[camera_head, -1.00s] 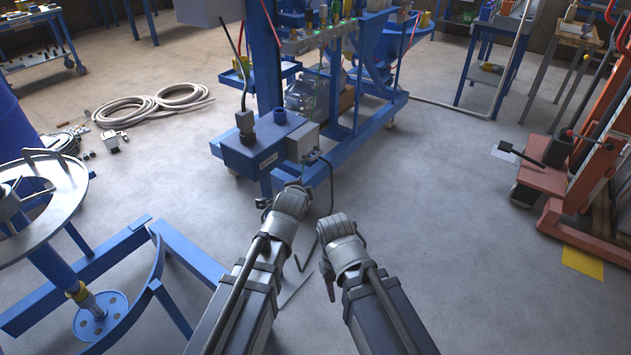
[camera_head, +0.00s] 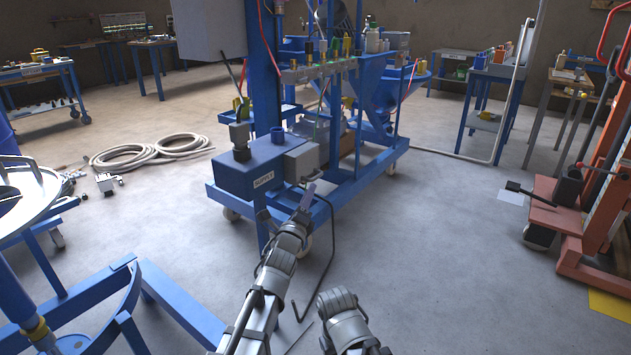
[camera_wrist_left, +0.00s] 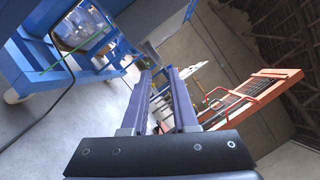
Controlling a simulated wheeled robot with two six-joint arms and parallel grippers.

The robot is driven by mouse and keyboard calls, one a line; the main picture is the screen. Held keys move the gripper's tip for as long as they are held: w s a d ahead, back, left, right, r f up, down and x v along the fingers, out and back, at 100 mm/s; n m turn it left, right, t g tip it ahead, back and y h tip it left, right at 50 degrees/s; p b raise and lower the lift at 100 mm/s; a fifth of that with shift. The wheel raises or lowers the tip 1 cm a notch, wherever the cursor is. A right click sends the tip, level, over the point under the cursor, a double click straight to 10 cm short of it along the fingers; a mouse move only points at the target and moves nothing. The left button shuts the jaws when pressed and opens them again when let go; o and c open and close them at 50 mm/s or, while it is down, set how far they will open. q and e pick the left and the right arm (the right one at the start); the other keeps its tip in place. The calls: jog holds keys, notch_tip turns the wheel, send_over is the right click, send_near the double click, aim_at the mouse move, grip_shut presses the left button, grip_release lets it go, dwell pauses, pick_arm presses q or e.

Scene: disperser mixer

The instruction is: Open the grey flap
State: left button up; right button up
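A grey box (camera_head: 301,160) sits at the right end of the blue box labelled SUPPLY (camera_head: 240,178) on the blue machine. It may carry the grey flap; I cannot make out a separate flap or its hinge. My left gripper (camera_head: 304,198) is just in front of and below the grey box in the head view, apparently empty. In the left wrist view its two fingers (camera_wrist_left: 161,95) stand apart with a gap between them. My right gripper (camera_head: 342,305) is low in the head view, to the right of the left arm, and its fingers are hidden.
A black cable (camera_head: 330,235) hangs from the grey box to the floor. A blue round-topped frame (camera_head: 130,300) stands at left. An orange lift (camera_head: 585,230) stands at right. Coiled hose (camera_head: 150,152) lies at back left. The floor at centre right is clear.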

aim_at(316, 176)
pick_arm(q)
jog(key=p+x, duration=0.1)
jog(key=x, duration=0.6)
jog(key=shift+w+d, duration=0.15)
jog(key=shift+w, duration=0.15)
grip_shut()
dwell(1.1)
